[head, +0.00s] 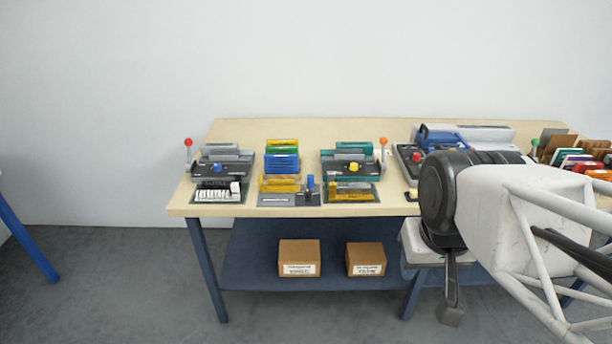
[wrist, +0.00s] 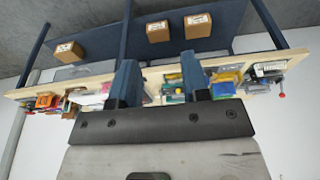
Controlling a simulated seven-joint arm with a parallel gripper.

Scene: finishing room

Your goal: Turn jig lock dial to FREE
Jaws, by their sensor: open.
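Three jig-like fixtures with coloured knobs stand on the bench. A grey one (head: 222,172) at the left has a blue knob (head: 217,168). A teal one (head: 341,172) has a yellow knob (head: 355,167). A third, partly behind my arm, has a red knob (head: 416,157). I cannot tell which is the jig lock dial, and no FREE marking is legible. My gripper (head: 450,305) hangs in front of the bench's front edge, below the top. In the wrist view my gripper (wrist: 160,77) has its two fingers apart with nothing held; the bench appears upside down beyond them.
Red-ball (head: 188,142) and orange-ball (head: 383,140) levers stand up beside the fixtures. Blue and yellow blocks (head: 281,164) sit between them. Two cardboard boxes (head: 299,257) (head: 366,259) rest on the blue lower shelf (head: 245,278).

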